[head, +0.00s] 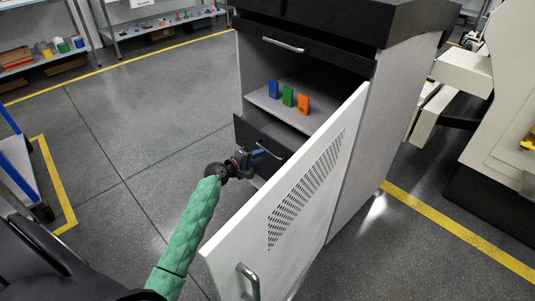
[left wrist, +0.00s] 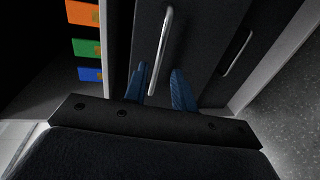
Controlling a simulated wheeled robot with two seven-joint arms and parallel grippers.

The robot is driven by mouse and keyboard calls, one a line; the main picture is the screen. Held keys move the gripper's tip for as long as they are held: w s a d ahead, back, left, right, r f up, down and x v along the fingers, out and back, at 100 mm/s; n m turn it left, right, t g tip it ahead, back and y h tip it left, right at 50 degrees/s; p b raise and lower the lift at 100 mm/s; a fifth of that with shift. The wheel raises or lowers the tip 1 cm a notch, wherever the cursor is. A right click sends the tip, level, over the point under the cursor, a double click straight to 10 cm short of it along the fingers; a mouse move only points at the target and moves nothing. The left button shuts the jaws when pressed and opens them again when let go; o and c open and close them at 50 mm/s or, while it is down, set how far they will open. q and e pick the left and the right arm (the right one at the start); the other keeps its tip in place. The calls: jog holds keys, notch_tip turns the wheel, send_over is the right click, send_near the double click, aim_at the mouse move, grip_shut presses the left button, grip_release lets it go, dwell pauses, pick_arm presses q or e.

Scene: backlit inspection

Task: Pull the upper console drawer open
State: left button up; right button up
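The console (head: 349,140) has its perforated white door (head: 300,190) swung open. Below its block shelf is a dark drawer front (head: 250,131) with a metal bar handle (head: 268,150). In the left wrist view this handle (left wrist: 164,40) runs down toward my fingers, with a second drawer's handle (left wrist: 237,53) farther right. My left gripper (left wrist: 160,82) is open, its two blue fingers apart with the near handle's end between them in the picture. I cannot tell whether they touch it. In the head view my left gripper (head: 259,158) is at the handle, left of the door. My right gripper is out of view.
Blue (head: 274,89), green (head: 288,96) and orange (head: 303,104) blocks stand on the shelf above the drawer. Another dark drawer with a handle (head: 284,45) is above the shelf. The open door stands close on the right. Floor on the left is clear.

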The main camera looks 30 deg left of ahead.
pick_arm(q)
jog(key=x, duration=0.5)
jog(key=shift+w+f, duration=0.1)
grip_shut()
